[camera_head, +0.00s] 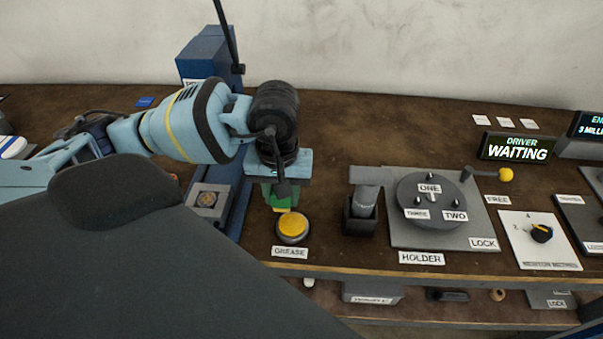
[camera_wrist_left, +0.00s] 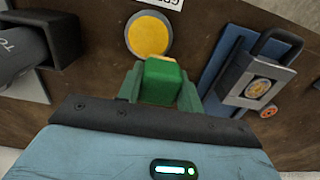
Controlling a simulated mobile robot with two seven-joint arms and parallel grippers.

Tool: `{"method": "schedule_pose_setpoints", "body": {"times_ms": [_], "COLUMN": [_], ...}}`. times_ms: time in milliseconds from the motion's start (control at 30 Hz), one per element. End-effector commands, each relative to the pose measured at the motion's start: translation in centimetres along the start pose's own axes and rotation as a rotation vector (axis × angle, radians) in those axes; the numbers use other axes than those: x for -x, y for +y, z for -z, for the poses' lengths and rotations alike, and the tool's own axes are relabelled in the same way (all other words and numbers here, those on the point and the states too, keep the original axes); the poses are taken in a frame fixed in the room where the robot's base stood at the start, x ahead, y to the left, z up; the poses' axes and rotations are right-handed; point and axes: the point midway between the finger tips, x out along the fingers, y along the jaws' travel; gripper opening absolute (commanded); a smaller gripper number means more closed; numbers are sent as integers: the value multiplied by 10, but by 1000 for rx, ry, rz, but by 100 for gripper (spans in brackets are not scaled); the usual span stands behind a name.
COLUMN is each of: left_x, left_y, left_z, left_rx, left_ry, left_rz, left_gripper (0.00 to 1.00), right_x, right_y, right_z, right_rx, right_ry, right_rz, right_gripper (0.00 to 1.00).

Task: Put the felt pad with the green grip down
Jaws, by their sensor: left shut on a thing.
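My left gripper (camera_head: 280,186) points down near the front of the bench and is shut on the green grip of the felt pad (camera_head: 283,200). In the left wrist view the green grip (camera_wrist_left: 160,82) sits between the fingers, with a thin pale yellow edge at its far end. The pad's underside is hidden. The round yellow grease tin (camera_head: 292,225) lies just in front of the pad; it also shows in the left wrist view (camera_wrist_left: 149,34), beyond the grip. I cannot tell whether the pad touches anything. My right gripper is not in view.
A blue stand with a grey plate (camera_head: 207,199) is left of the pad. A dark square cup with a grey cylinder (camera_head: 361,213) and the holder plate (camera_head: 410,238) are to the right. A sign (camera_head: 516,148) reads "DRIVER WAITING". Bare bench shows behind the holder.

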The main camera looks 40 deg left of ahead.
Motion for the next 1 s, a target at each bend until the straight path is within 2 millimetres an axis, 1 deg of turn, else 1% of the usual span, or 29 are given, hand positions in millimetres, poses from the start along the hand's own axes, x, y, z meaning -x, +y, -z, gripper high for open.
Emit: {"method": "schedule_pose_setpoints", "body": {"times_ms": [33, 200, 300, 400, 500, 767, 900, 1000], "left_x": [1, -3, -4, -6, -7, -8, -8, -24], "left_y": [4, 16, 22, 26, 28, 30, 33, 32], "left_z": [10, 41, 58, 70, 78, 83, 91, 89], "left_rx": [3, 2, 2, 1, 1, -1, 1, -1], "left_ry": [1, 0, 1, 0, 0, 1, 1, -2], "left_rz": [-2, -2, -2, -1, 0, 0, -1, 1], "left_gripper": [11, 11, 11, 11, 11, 11, 11, 11], "right_x": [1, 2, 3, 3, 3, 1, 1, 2], "right_y": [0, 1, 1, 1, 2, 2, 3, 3], "right_z": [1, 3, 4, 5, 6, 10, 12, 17], "right_rx": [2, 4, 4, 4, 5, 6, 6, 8], "right_ry": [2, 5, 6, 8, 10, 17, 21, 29], "right_rz": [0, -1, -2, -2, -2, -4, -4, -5], "right_gripper": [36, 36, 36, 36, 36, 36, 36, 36]}}
